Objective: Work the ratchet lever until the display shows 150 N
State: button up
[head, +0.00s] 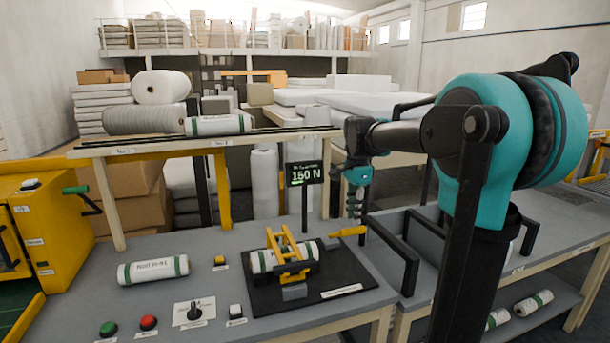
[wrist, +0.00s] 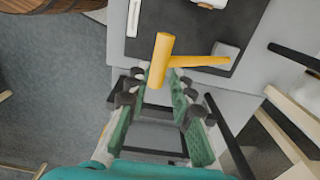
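The display (head: 304,174) on a black post reads "150 N" in green. The yellow ratchet lever (head: 347,231) sticks out to the right of the clamp fixture; it also shows in the wrist view (wrist: 161,55). The yellow clamp frame (head: 287,249) stands around a white roll with green bands on a black base plate (head: 340,283). My gripper (head: 355,212) hangs just above and beside the lever's outer end. In the wrist view its green-padded fingers (wrist: 155,84) are apart, with the lever's end showing between the tips. Contact cannot be told.
Another banded roll (head: 153,270) lies on the grey bench to the left. Green (head: 108,328) and red (head: 149,322) buttons and a rotary knob (head: 194,311) sit at the front. A black rail (head: 393,255) stands right of the fixture. A raised shelf (head: 200,143) runs behind.

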jog(key=shift+r, duration=2.65)
jog(key=shift+s, duration=0.1)
